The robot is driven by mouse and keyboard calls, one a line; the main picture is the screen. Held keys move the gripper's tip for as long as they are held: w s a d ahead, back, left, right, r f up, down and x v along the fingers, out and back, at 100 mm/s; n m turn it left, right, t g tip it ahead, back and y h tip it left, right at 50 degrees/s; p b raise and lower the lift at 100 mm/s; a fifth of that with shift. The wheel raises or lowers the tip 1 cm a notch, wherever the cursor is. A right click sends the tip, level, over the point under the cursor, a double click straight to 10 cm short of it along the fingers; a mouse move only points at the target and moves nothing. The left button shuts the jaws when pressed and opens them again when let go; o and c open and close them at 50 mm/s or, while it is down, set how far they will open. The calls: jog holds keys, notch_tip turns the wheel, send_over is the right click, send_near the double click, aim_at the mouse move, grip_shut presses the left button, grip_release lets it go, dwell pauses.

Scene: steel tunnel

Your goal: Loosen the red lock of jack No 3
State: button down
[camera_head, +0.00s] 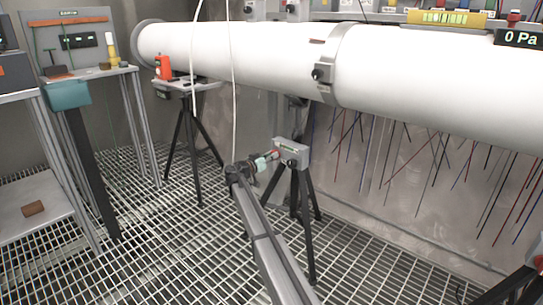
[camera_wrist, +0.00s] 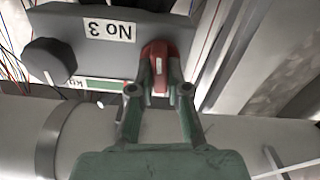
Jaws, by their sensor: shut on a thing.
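Jack No 3 is a grey box (camera_head: 291,152) on a black tripod, standing on the grating under the big white pipe. In the wrist view its grey face (camera_wrist: 63,25) fills the upper left, with an upside-down "No 3" label (camera_wrist: 108,30) and a dark round knob (camera_wrist: 48,60). The red lock (camera_wrist: 158,50) sits at the right end of that face. My gripper (camera_wrist: 159,82) has its two fingers closed around the red lock, one on each side. In the head view my gripper (camera_head: 268,159) reaches the left end of the box.
The white pipe (camera_head: 230,55) runs just above the jack. Another tripod (camera_head: 188,130) stands further back left, with an orange device (camera_head: 163,67) on top. Shelves and a bench (camera_head: 85,75) are at the left. Thin coloured rods hang at the right. The grating between is mostly clear.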

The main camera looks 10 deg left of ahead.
jog(key=shift+w+a+f+n+p, duration=0.1)
jog(key=shift+n+p, duration=2.3)
jog(key=shift+n, duration=1.1)
jog(key=shift+a+f+n+p, duration=0.1)
jog(key=shift+n+p, duration=2.3)
jog(key=shift+n, duration=1.1)
jog(key=c, duration=1.1)
grip_release()
jog(key=shift+c, duration=0.2)
jog(key=v, duration=1.2)
